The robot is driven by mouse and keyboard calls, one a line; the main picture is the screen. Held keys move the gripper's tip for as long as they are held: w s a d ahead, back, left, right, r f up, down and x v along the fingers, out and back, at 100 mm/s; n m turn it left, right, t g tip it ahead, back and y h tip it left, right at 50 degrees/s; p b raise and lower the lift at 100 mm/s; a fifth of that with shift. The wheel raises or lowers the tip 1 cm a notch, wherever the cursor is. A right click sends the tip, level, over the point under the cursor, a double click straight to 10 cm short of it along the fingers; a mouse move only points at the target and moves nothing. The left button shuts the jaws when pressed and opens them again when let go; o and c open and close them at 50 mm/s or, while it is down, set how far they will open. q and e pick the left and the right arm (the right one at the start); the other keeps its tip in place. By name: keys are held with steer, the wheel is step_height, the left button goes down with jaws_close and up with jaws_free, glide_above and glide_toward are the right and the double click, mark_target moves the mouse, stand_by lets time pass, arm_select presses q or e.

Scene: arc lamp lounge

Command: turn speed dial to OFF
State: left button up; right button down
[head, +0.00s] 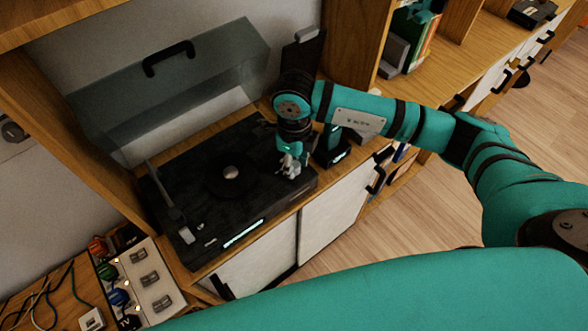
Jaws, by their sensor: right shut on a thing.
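A black turntable (205,211) stands on the wooden cabinet, with its round platter and pale centre (229,174) in the middle. Its clear lid (185,85) with a dark handle is raised. My right gripper (290,174) points down at the right end of the turntable's top. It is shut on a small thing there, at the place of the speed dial. The fingers hide the dial, so its setting cannot be read. My left gripper is not in view.
A small dark device with a lit display (334,148) stands just right of the turntable, close to my right gripper. A tonearm (173,204) lies along the turntable's left side. A panel with switches and coloured knobs (145,275) is at the lower left. Wooden uprights flank the bay.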

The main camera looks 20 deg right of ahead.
mark_target(294, 164)
steer(key=n+b, duration=0.2)
steer(key=b, duration=0.1)
steer(key=shift+w+f+n, duration=0.1)
steer(key=shift+n, duration=0.2)
steer(key=shift+n+b, duration=0.4)
steer(key=shift+n, duration=0.1)
steer(key=shift+r, duration=0.2)
steer(key=c, duration=1)
jaws_free()
step_height(294, 164, up, 12)
